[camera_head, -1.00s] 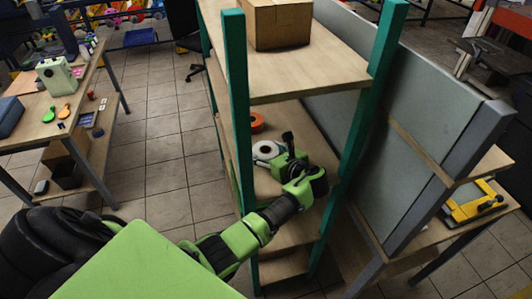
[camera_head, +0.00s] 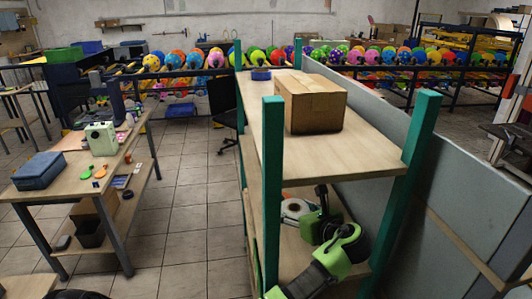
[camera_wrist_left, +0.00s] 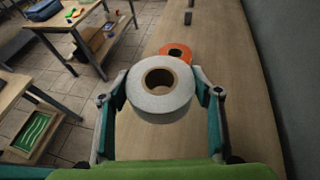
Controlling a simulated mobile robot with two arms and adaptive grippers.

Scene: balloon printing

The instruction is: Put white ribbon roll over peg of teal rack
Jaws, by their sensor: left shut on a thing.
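The white ribbon roll (camera_wrist_left: 160,90) is held between the two fingers of my left gripper (camera_wrist_left: 161,98) in the left wrist view, its brown core hole facing up towards the camera. The roll (camera_head: 294,210) and my left gripper (camera_head: 308,212) also show in the head view, under the top shelf of the teal rack (camera_head: 272,185). An orange roll (camera_wrist_left: 175,51) lies just beyond the white one on the wooden shelf (camera_wrist_left: 222,50). A small dark upright piece (camera_wrist_left: 188,18) stands farther along the shelf; I cannot tell whether it is a peg. My right gripper is out of view.
A cardboard box (camera_head: 312,103) and a blue roll (camera_head: 261,74) sit on the rack's top shelf. Teal posts stand at the rack's corners, and a grey panel (camera_head: 455,205) runs along its right side. A work table (camera_head: 65,182) stands to the left across free floor.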

